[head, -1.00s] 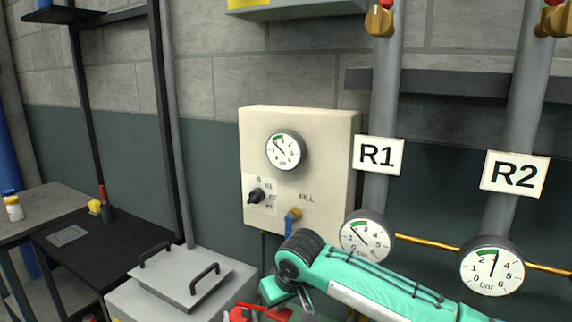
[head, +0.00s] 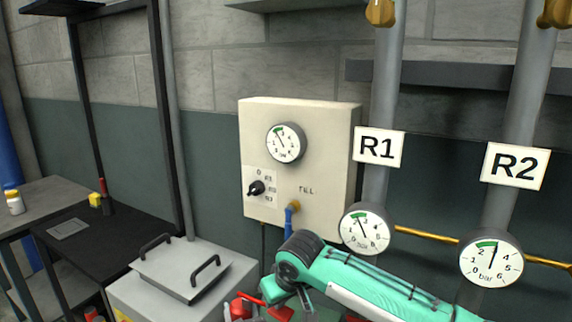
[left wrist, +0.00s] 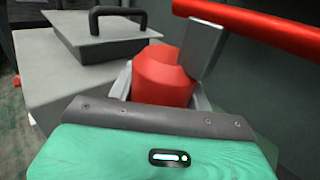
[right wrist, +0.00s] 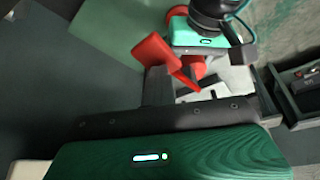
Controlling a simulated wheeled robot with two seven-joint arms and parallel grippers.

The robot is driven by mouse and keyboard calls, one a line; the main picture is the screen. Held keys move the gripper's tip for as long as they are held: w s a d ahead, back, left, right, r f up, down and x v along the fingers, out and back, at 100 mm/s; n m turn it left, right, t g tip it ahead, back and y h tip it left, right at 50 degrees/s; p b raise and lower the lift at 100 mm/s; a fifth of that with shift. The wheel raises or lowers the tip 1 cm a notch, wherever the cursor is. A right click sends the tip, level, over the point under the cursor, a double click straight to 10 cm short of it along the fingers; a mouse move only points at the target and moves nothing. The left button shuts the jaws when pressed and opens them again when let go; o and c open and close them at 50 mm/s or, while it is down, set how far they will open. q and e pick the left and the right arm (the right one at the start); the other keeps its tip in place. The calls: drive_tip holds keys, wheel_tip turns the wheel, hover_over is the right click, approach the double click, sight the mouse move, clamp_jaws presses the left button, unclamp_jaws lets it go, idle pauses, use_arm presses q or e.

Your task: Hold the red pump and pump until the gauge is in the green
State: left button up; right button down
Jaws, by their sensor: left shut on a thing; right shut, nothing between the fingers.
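The red pump (head: 240,306) is low in the head view, partly cut off, with its red lever (head: 276,290) beside it. In the left wrist view my left gripper (left wrist: 162,88) is shut around the red pump body (left wrist: 165,75), and the red lever (left wrist: 255,27) passes above right. In the right wrist view my right gripper (right wrist: 158,84) is shut and empty, its fingers right against or beside the lever (right wrist: 154,50); contact is unclear. The panel gauge (head: 286,143) and R1 gauge (head: 366,229) needles point up-left, near their green bands. The R2 gauge (head: 491,260) needle points nearly straight up.
The cream wall panel (head: 325,165) carries a selector knob (head: 257,188) and a blue hose (head: 289,220). A grey lidded box (head: 180,268) stands left of the pump. A dark bench (head: 70,240) is further left. Pipes stand at right.

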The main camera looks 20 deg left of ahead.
wheel_tip(320, 180, up, 8)
drive_tip(key=shift+f, duration=0.25)
idle(0.5)
idle(0.9)
use_arm(q)
drive_tip(key=o, duration=1.6)
